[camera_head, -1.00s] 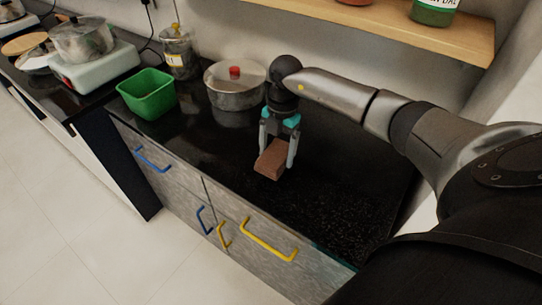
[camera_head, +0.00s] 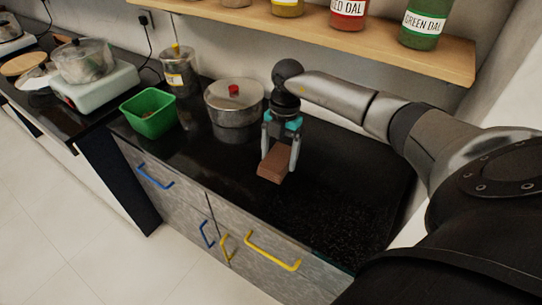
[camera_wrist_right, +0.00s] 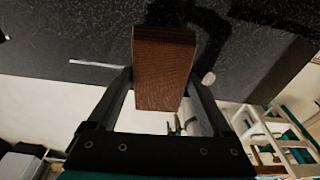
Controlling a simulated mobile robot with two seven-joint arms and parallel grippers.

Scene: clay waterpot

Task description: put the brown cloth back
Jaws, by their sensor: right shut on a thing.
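The brown cloth (camera_head: 275,165) looks like a small folded, block-shaped brown piece. My right gripper (camera_head: 280,159) is shut on it, over the black counter (camera_head: 335,190), in front and to the right of the lidded metal pot. In the right wrist view the cloth (camera_wrist_right: 163,65) sits between the two fingers, with its broad face toward the camera. I cannot tell how far the cloth is above the counter. My left gripper is not in view.
A metal pot (camera_head: 234,113) with a red knob, a green bin (camera_head: 148,117) and a metal canister (camera_head: 179,77) stand left of my gripper. A wooden shelf (camera_head: 330,39) with jars hangs above the back. The counter's right part is clear.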

